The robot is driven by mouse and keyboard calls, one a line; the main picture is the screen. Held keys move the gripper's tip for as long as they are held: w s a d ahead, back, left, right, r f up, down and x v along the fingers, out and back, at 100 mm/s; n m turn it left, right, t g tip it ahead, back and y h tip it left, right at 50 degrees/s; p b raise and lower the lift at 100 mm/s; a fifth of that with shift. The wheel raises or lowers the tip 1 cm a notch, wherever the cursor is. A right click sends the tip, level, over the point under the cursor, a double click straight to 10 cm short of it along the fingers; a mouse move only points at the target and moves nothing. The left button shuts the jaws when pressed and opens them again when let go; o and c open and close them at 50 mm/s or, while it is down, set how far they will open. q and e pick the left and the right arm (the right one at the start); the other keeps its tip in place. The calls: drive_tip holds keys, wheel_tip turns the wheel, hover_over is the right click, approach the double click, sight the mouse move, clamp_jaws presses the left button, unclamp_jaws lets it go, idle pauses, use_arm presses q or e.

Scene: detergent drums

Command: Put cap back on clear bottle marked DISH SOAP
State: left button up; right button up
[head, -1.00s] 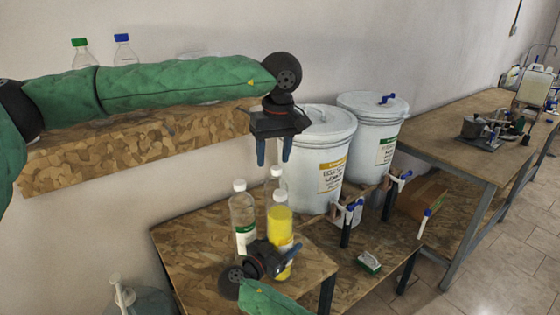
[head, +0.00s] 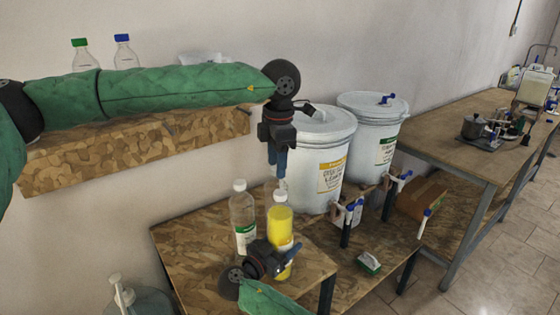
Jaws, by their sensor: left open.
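A clear bottle (head: 243,225) with a green-and-white label and a white top stands on the wooden table. A yellow bottle (head: 280,224) with a white top stands to its right. Another clear bottle behind them is now mostly hidden; a small whitish part shows below my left fingertips. The label text is too small to read, and I see no loose cap. My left gripper (head: 280,178) is open, pointing down above and behind the yellow bottle. My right gripper (head: 291,259) is low in front of the yellow bottle, overlapping it; its jaw state and contact are unclear.
Two white lidded drums (head: 319,165) with taps stand behind and right. A wooden shelf (head: 130,150) with bottles is on the wall under my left arm. A green-and-white box (head: 369,263) lies on the lower shelf. A pump bottle (head: 122,295) is at lower left.

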sight(280, 192)
use_arm(q)
drive_tip(key=n, duration=0.4)
drive_tip(key=shift+d+n, duration=0.15)
drive_tip(key=shift+n, duration=0.15)
drive_tip(key=n, duration=0.4)
drive_tip(key=shift+d, duration=0.1)
drive_tip(key=n, duration=0.4)
drive_tip(key=shift+d, duration=0.1)
drive_tip(key=n, duration=0.4)
drive_tip(key=shift+f, duration=4)
drive_tip(key=c, duration=1)
